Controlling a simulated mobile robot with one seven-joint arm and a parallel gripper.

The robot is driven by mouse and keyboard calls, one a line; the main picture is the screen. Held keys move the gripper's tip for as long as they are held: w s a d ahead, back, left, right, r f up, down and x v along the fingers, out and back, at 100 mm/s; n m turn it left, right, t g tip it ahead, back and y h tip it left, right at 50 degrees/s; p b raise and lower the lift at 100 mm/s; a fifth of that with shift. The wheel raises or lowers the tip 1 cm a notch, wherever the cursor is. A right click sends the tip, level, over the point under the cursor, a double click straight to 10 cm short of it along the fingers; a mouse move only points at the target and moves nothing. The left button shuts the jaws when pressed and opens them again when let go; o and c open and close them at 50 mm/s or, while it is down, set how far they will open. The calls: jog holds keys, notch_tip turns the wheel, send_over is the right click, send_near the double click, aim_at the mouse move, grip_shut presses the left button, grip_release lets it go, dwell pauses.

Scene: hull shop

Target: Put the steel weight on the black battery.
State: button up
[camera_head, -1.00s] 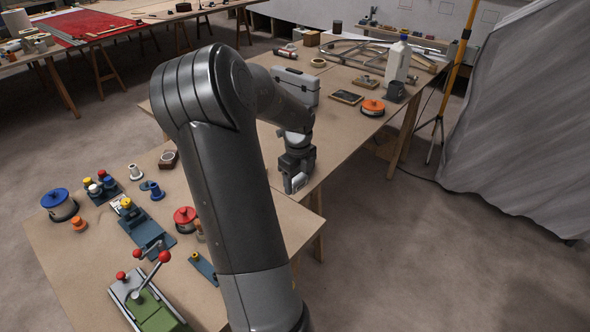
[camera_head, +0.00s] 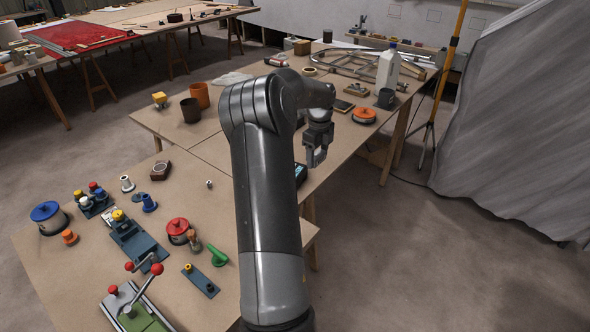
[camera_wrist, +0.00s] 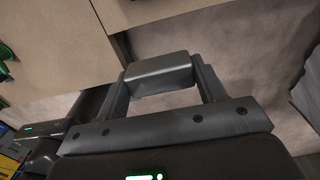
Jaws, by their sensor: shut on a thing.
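My gripper (camera_head: 317,157) hangs above the right edge of the tables, near where the front and rear tables meet. In the wrist view my gripper (camera_wrist: 160,88) is shut on a plain grey metal block, the steel weight (camera_wrist: 158,72), held between the two fingertips. Below it in the wrist view are a brown table edge and the floor. A dark box with a light-blue patch (camera_head: 301,172) lies at the table edge, just left of and below my gripper in the head view. My arm partly hides it. It may be the black battery; I cannot tell for sure.
The front table holds a red-lidded pot (camera_head: 178,229), a green piece (camera_head: 218,256) and several fixtures. The rear table holds an orange-lidded tin (camera_head: 364,116), a dark mug (camera_head: 386,98) and a white jug (camera_head: 388,68). Open floor lies to the right.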

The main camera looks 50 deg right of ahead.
jog(key=w+f, duration=0.1)
jog(key=w, duration=0.1)
jog(key=w+f, duration=0.2)
jog(key=w, duration=0.1)
jog(key=w+a+f, duration=0.1)
jog(key=w, duration=0.2)
jog(key=shift+a+f, duration=0.1)
jog(key=shift+f, duration=2.25)
jog(key=shift+f, duration=0.3)
jog(key=o, duration=1.4)
